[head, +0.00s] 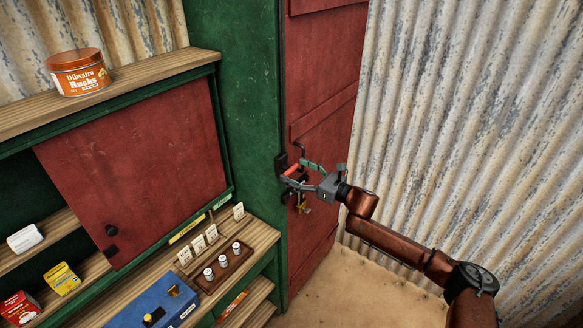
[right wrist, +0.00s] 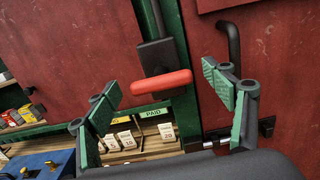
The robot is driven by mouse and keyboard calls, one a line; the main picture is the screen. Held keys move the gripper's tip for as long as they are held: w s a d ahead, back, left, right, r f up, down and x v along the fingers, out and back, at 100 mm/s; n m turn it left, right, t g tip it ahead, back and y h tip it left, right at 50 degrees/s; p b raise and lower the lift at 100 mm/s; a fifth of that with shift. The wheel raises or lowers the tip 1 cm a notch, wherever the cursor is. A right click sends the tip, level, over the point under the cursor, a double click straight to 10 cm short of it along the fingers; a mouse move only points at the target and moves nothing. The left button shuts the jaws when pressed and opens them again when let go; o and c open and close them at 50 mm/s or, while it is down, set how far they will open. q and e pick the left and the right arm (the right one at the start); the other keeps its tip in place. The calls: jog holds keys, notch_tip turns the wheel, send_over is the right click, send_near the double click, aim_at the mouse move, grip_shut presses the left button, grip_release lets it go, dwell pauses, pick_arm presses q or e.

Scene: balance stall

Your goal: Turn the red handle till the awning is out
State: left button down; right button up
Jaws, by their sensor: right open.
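The red handle (head: 291,169) is a short red grip on a dark crank, mounted on the green post beside the red door. My right gripper (head: 307,175) is open at the handle. In the right wrist view the fingers of my right gripper (right wrist: 165,105) stand apart on either side of the handle, with a gap to it at each side. Contact with the handle is not visible. The awning is not in view. My left gripper is not in view.
The red door (head: 318,110) has a dark pull and a latch close to my gripper. A counter (head: 262,236) at left holds cards, small weights and a blue box (head: 152,306). An orange tin (head: 78,73) stands on the upper shelf. Corrugated wall (head: 470,110) is at right.

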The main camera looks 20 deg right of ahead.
jog(key=shift+x, duration=1.1)
jog(key=c, duration=1.2)
jog(key=shift+o, duration=0.2)
